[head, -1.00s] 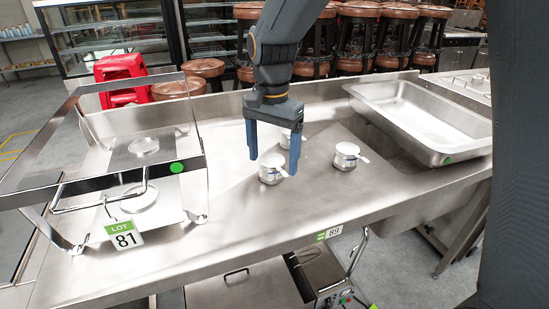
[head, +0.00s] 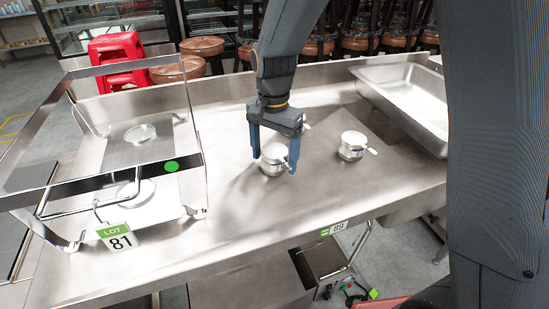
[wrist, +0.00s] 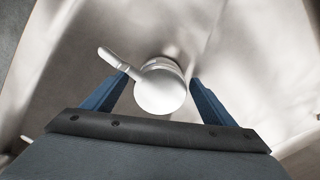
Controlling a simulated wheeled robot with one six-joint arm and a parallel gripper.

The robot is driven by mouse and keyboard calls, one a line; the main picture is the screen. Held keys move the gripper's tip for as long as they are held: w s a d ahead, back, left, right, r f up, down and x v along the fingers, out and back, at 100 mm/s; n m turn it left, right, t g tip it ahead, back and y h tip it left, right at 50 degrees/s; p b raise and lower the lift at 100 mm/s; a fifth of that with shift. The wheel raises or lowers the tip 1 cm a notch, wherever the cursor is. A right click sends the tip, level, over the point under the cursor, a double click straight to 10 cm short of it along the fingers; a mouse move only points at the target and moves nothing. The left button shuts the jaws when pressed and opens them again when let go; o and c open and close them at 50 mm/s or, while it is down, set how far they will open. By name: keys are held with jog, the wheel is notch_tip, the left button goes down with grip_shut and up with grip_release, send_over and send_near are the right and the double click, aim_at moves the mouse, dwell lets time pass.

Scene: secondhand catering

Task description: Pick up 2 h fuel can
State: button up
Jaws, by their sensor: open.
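Small silver fuel cans with white tops stand on the steel counter (head: 230,215). The nearest one, a fuel can (head: 273,160), is between the two blue fingers of my gripper (head: 274,158) in the head view. In the wrist view the same can (wrist: 160,92) shows its round white top and a white tab pointing up and left. My gripper (wrist: 160,98) is open, with a finger on each side of the can and gaps showing. A second can (head: 352,146) stands to the right. A third is mostly hidden behind my gripper. Any label text is unreadable.
A chrome frame stand with a lot tag (head: 118,237) stands on the left of the counter. A deep steel pan (head: 405,100) lies at the back right. Red stools (head: 115,48) stand behind. The counter front is clear.

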jog(key=shift+f, duration=0.35)
jog(key=shift+c, duration=0.5)
jog(key=shift+r, duration=0.1)
jog(key=c, duration=1.2)
